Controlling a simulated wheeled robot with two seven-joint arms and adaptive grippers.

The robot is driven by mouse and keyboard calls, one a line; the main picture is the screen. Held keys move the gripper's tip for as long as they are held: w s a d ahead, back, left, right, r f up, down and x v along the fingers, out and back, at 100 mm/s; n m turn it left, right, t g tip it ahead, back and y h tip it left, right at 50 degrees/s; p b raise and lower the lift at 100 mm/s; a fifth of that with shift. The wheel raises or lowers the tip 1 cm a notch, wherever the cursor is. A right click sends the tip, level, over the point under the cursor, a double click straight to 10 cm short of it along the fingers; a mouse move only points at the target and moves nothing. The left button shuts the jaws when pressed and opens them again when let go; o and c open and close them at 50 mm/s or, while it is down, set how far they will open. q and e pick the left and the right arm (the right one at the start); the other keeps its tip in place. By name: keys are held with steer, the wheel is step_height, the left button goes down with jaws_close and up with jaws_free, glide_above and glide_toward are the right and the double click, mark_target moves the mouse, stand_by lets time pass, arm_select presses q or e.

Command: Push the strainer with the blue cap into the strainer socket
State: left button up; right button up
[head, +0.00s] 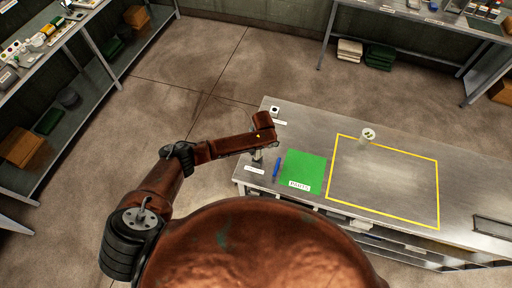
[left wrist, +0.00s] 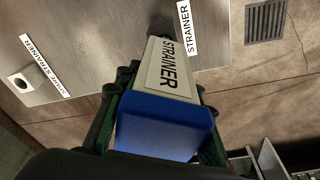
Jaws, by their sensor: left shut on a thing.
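My left gripper (head: 257,153) is at the left end of the metal table. In the left wrist view my left gripper (left wrist: 160,118) is shut on the strainer with the blue cap (left wrist: 160,128). Its pale body, printed STRAINER, points away from the camera toward the table top. A white label reading STRAINER (left wrist: 187,28) lies on the table just beyond its far end. The socket there is hidden, and I cannot tell whether the strainer's tip is inside it. A white square socket with a dark hole (left wrist: 18,83) has another strainer label; it also shows in the head view (head: 274,109).
A blue slim object (head: 276,168) and a green mat (head: 303,171) lie right of my gripper. A white cup-like object (head: 367,135) stands by the yellow outlined area (head: 437,190), which is otherwise clear. Shelves (head: 75,85) stand at the left.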

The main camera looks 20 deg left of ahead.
arm_select(q)
steer(key=shift+f+b, duration=1.2)
steer(key=shift+f, duration=1)
steer(key=o, duration=1.4)
steer(key=r, duration=0.4)
steer(key=d+r, duration=0.1)
steer(key=r, duration=0.3)
steer(key=s+r, duration=0.1)
steer(key=r, duration=0.3)
steer(key=shift+d, duration=0.25)
steer(key=shift+f, duration=0.1)
